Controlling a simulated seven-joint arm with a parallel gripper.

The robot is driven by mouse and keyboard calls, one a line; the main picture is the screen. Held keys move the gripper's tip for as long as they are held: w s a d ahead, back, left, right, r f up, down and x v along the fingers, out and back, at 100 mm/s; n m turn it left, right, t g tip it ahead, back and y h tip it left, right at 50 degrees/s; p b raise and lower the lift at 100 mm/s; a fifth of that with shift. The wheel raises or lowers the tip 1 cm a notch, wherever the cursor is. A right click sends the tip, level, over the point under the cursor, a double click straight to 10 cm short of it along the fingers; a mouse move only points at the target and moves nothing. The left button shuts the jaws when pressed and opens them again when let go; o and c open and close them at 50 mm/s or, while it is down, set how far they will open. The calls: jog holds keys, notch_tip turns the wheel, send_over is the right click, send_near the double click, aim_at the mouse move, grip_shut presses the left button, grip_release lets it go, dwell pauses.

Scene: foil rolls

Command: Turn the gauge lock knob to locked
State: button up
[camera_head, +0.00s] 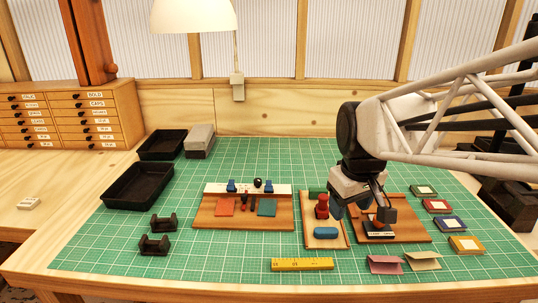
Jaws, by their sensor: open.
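A board (214,218) in the middle of the mat carries a white bar (215,188) with two blue blocks and a small dark round knob (258,183). I cannot tell for sure whether this is the gauge lock knob, nor read its setting. My gripper (364,213) is open, to the right of that board. It points down over the left part of a brown wooden board (413,231) with a labelled dark block (380,235) and hides part of it. A reddish part shows between the fingers; I cannot tell whether they touch it.
A narrower board (311,238) with a red post (322,206) and a blue piece stands left of my gripper. Several coloured square tiles (450,224) lie at the right. A yellow ruler (301,265) lies in front. Black trays (140,187) stand at the left.

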jog(key=w+a+n, duration=0.3)
jog(key=w+a, duration=0.1)
jog(key=w, duration=0.6)
jog(key=n+g, duration=0.2)
jog(key=n, duration=0.8)
send_over(258, 180)
jog(key=f, duration=0.9)
jog(key=shift+s+d+f, duration=0.15)
jog(key=shift+d, duration=0.05)
jog(key=shift+w+a+f, duration=0.25)
jog(key=shift+f, duration=3.9)
